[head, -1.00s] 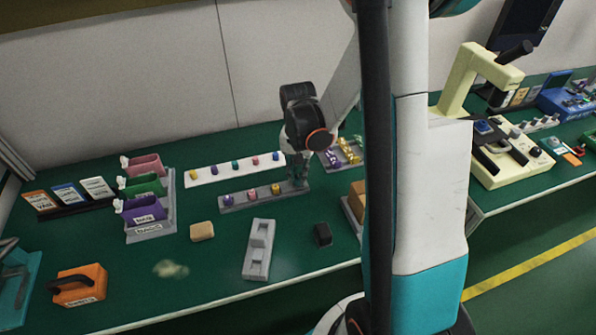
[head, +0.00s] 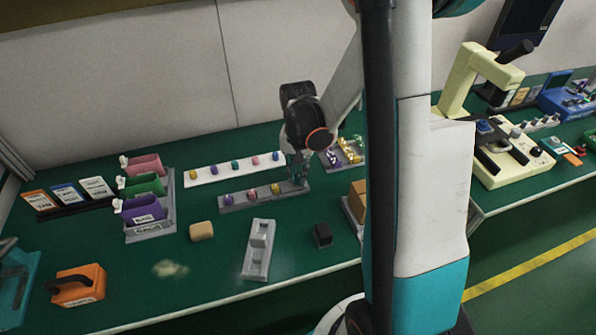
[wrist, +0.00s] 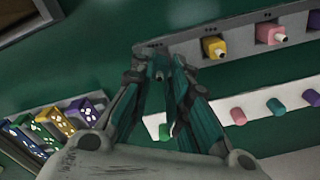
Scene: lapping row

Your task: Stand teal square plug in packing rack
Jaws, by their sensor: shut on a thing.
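The grey packing rack (head: 240,204) lies on the green bench with purple, pink and yellow plugs standing in it. My gripper (head: 299,183) is at the rack's right end, to the right of the yellow plug. In the wrist view my gripper (wrist: 160,72) is shut on a small teal plug (wrist: 158,75), mostly hidden between the fingertips. It is over or at the end of the rack (wrist: 190,52). I cannot tell whether the plug's lower end is seated in the rack.
A white strip (head: 210,176) with several coloured plugs lies behind the rack. A grey fixture (head: 257,262), a tan block (head: 201,231) and a black block (head: 323,234) lie in front. A tray of purple and yellow pieces (head: 345,154) is right of the gripper.

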